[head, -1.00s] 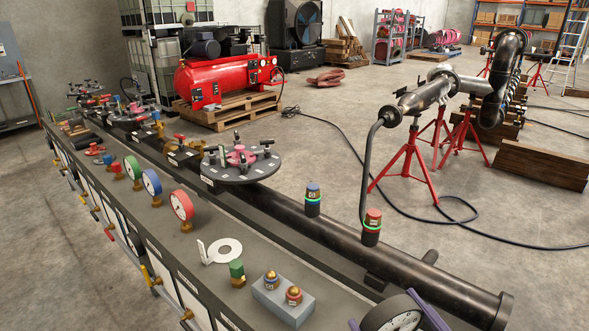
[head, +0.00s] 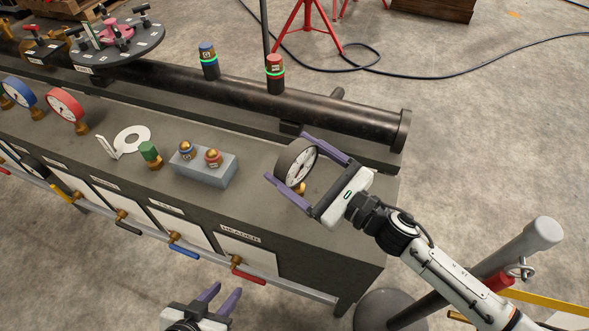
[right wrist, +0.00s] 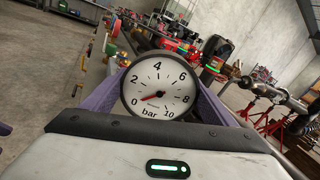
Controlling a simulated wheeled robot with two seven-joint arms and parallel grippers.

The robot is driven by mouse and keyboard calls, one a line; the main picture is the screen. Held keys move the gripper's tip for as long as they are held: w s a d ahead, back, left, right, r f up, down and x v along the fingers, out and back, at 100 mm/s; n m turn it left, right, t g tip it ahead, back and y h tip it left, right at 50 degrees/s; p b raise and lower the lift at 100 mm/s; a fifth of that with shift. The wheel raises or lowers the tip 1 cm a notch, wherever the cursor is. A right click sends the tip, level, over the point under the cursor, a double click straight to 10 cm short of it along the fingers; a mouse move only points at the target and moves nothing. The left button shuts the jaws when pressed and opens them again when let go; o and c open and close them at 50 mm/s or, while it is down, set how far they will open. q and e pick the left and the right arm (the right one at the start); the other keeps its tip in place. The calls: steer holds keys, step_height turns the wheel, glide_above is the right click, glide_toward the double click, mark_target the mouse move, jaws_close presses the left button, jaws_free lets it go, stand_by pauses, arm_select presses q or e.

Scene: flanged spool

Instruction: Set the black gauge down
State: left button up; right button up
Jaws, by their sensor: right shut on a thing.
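The black gauge (head: 296,161) has a black rim, a white face and a brass stem. It is between the purple fingers of my right gripper (head: 287,157), which is shut on it, over the right end of the bench top. Whether its stem touches the bench, I cannot tell. In the right wrist view the gauge (right wrist: 158,88) faces me, marked in bar, its red needle low on the dial. My left gripper (head: 226,291) is open and empty in front of the bench, at the bottom of the head view.
On the bench (head: 340,225), a grey block (head: 204,168) with two brass-and-coloured fittings sits left of the gauge. A dark pipe (head: 340,115) runs behind. A post (head: 500,255) stands right of the bench.

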mark_target(302, 176)
steer(key=shift+f, duration=1.35)
steer(key=shift+f+b, duration=0.25)
steer(key=shift+b, duration=0.2)
steer(key=o, duration=1.3)
steer(key=shift+o, duration=0.2)
steer(key=shift+r, duration=0.1)
steer(key=shift+r+p, duration=0.2)
steer(key=shift+p, duration=0.2)
steer(key=b+v, duration=0.1)
steer(key=v, duration=1.1)
steer(key=shift+b, duration=0.35)
steer(key=shift+s+f, duration=0.1)
